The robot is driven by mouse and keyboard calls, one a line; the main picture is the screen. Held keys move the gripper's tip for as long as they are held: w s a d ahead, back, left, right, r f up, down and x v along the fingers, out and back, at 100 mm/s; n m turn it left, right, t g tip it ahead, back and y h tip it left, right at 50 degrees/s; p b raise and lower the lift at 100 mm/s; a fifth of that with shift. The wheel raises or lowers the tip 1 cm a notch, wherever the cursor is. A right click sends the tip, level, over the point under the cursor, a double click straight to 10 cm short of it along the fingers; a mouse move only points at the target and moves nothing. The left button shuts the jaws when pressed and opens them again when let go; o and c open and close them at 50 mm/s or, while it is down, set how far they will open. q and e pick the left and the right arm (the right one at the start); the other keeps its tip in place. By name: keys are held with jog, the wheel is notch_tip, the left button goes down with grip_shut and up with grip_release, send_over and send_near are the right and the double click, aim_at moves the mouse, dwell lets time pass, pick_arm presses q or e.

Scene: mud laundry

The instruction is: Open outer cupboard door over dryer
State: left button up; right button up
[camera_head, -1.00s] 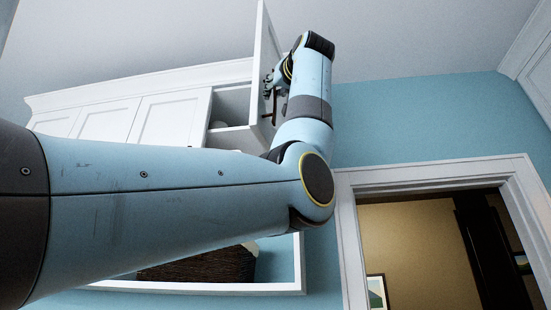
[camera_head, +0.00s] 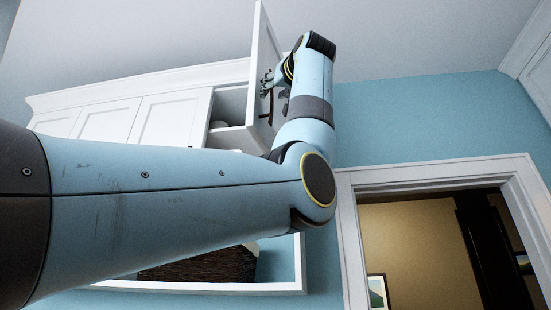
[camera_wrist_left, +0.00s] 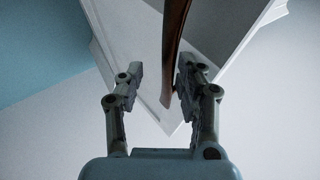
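The outer cupboard door (camera_head: 263,45) is a white panel standing swung open, seen nearly edge-on. The open compartment (camera_head: 230,105) shows to its left. My left gripper (camera_head: 270,83) is at the door's face, partly hidden by its own wrist and arm. In the left wrist view my left gripper (camera_wrist_left: 158,88) has its two fingers spread, with a clear gap between them. A curved brown handle (camera_wrist_left: 174,40) runs in between, close to the right finger; I cannot tell whether they touch. The white door (camera_wrist_left: 135,45) fills the view behind it. My right gripper is not in view.
Closed white cupboard doors (camera_head: 165,120) continue to the left. A light rounded item (camera_head: 217,125) sits inside the open compartment. Below, a dark woven basket (camera_head: 205,267) stands in a white-framed recess. A doorway (camera_head: 420,245) is at the lower right; the blue wall (camera_head: 430,120) above it is clear.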

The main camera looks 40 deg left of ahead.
pick_arm(q)
jog(key=v, duration=1.2)
dwell(0.3)
